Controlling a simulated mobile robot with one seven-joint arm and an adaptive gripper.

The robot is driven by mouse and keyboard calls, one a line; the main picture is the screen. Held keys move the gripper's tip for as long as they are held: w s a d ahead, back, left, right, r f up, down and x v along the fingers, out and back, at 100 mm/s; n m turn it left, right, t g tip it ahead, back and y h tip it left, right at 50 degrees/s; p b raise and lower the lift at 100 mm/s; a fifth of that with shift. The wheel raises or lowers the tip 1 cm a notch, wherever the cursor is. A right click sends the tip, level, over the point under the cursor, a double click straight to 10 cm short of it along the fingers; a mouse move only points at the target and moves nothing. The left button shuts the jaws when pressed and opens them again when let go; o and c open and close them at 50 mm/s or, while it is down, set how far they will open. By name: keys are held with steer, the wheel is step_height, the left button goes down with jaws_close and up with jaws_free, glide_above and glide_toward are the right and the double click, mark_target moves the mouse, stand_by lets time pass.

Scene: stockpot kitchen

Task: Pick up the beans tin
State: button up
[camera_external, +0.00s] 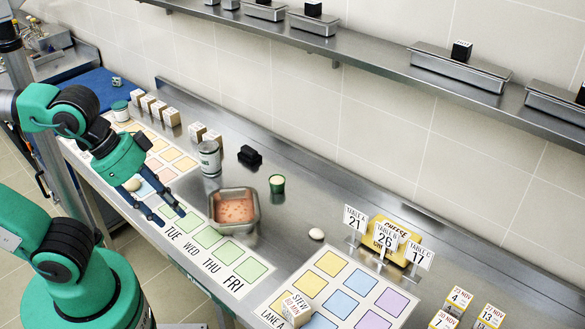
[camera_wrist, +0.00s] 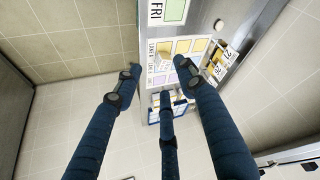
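A silver tin with a pale label (camera_external: 209,158) stands upright on the steel counter, left of centre; it looks like the beans tin, but its label is too small to read. My gripper (camera_external: 170,215) is low over the front of the counter near the day cards, to the left of and nearer than the tin, and apart from it. In the wrist view its three dark blue fingers (camera_wrist: 158,78) are spread with nothing between them. The tin does not show in the wrist view.
Several small boxes (camera_external: 172,117) and a green-lidded jar (camera_external: 120,110) stand farther left. A shelf (camera_external: 380,62) runs above.

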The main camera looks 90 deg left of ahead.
steer(key=o, duration=1)
